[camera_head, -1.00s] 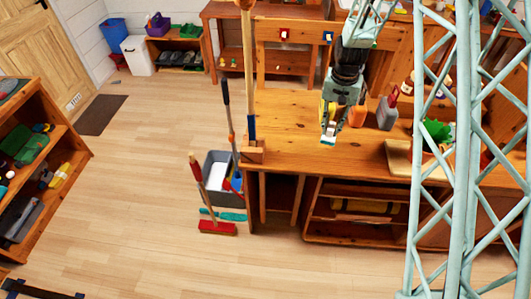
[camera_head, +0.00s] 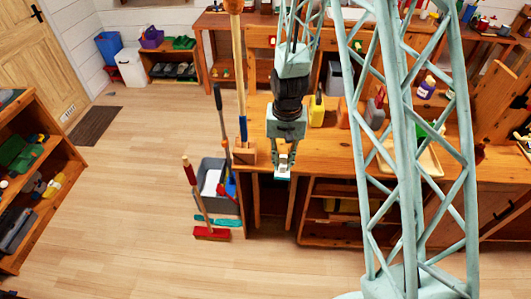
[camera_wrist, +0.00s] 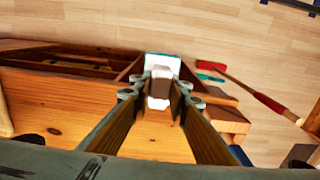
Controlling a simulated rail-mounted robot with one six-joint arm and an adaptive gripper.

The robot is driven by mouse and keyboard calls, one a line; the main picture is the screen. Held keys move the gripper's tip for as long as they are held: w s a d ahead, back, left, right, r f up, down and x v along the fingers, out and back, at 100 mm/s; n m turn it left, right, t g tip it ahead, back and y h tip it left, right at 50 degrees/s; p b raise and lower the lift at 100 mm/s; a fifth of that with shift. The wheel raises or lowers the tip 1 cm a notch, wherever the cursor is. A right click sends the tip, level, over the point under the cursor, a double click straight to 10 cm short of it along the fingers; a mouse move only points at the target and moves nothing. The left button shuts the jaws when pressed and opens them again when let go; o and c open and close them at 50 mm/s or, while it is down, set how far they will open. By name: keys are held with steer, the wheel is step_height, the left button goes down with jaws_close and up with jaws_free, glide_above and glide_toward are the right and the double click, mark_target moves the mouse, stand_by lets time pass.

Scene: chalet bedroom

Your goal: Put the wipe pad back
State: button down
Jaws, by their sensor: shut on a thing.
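In the head view the pad (camera_head: 283,170) shows small and pale at the tip of my gripper (camera_head: 283,160), which points down at the front edge of the wooden bench (camera_head: 330,147). The wrist view shows the pad above or just past this edge; its exact height cannot be told. The fingers partly hide it.
A grey bin (camera_head: 231,205) with white and blue things stands left of the bench. Long-handled tools lean there, including a red broom (camera_head: 211,233). A wooden block (camera_head: 243,154) sits at the bench corner. The floor at left is clear.

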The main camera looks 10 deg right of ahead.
stand_by(0.3)
steer(key=w, duration=0.5)
steer(key=w+f, duration=0.1)
steer(key=w, duration=0.9)
steer(key=shift+w+f, duration=0.1)
steer(key=shift+f, duration=0.1)
steer(key=shift+w, duration=0.45)
steer(key=shift+f, duration=1.8)
steer(key=shift+f, duration=0.2)
steer(key=c, duration=2.5)
jaws_free()
steer(key=shift+r, duration=0.15)
